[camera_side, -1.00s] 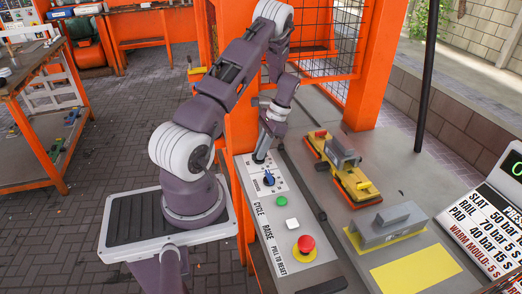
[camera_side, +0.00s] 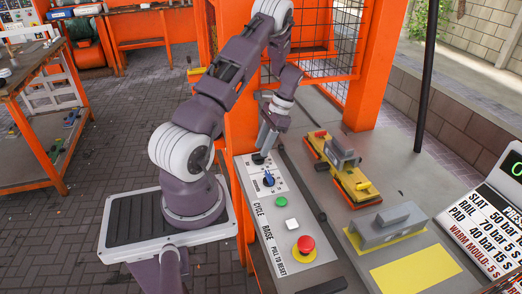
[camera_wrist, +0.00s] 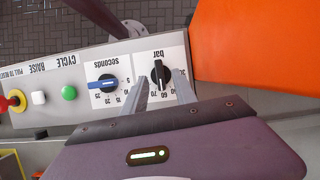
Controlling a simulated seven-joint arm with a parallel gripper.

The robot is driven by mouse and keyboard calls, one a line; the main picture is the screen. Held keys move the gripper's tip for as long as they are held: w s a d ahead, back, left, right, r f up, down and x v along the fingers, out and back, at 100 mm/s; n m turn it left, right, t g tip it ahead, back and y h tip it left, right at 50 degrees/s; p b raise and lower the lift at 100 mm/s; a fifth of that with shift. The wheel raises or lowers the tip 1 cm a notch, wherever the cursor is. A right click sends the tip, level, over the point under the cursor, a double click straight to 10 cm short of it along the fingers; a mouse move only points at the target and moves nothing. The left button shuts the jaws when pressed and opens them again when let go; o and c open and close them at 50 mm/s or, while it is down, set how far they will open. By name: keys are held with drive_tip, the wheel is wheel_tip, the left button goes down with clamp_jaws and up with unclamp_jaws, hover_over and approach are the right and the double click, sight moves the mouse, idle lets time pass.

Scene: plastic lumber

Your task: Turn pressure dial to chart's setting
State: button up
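The black pressure dial marked "bar" (camera_wrist: 160,74) is on the white panel, upside down in the wrist view; its pale mark runs nearly upright in the picture, and I cannot read its exact setting. My gripper (camera_wrist: 160,80) is open, with one finger on each side of this dial; I cannot tell whether they touch it. In the side view my gripper (camera_side: 263,150) is just above the black dial (camera_side: 258,159). The chart (camera_side: 490,235) at the right reads SLAT 50 bar, RAIL 70 bar, PAD 40 bar, with its right side cut off.
The blue "seconds" dial (camera_wrist: 108,84) is beside the pressure dial. A green button (camera_side: 281,202), a white button (camera_side: 292,224) and a red emergency knob (camera_side: 305,244) follow along the panel. An orange post (camera_side: 241,120) stands close to my gripper. A yellow mould (camera_side: 345,170) lies to the right.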

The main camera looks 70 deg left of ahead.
sight(259, 157)
drive_tip(key=v, duration=0.4)
drive_tip(key=shift+w+r, duration=0.2)
drive_tip(key=shift+r, duration=0.15)
drive_tip(key=o, duration=0.8)
drive_tip(key=d+n, duration=0.1)
drive_tip(key=n, duration=0.1)
drive_tip(key=n+t, duration=0.1)
drive_tip(key=n, duration=0.1)
drive_tip(key=d+n+t+h, duration=0.1)
drive_tip(key=n, duration=0.1)
drive_tip(key=shift+s+d+f, duration=0.1)
drive_tip(key=shift+d+f, duration=0.2)
drive_tip(key=s+n, duration=0.1)
drive_tip(key=n, duration=0.2)
drive_tip(key=s+a+n+t, duration=0.1)
drive_tip(key=n, duration=0.3)
drive_tip(key=a+r+n+t+y, duration=0.1)
drive_tip(key=n, duration=0.2)
drive_tip(key=shift+s, duration=0.4)
drive_tip(key=shift+s+a+f+n, duration=0.2)
drive_tip(key=shift+s+f+n, duration=0.05)
drive_tip(key=shift+n, duration=0.35)
wheel_tip(259, 157, down, 7)
drive_tip(key=shift+r, duration=0.2)
drive_tip(key=shift+c, duration=0.3)
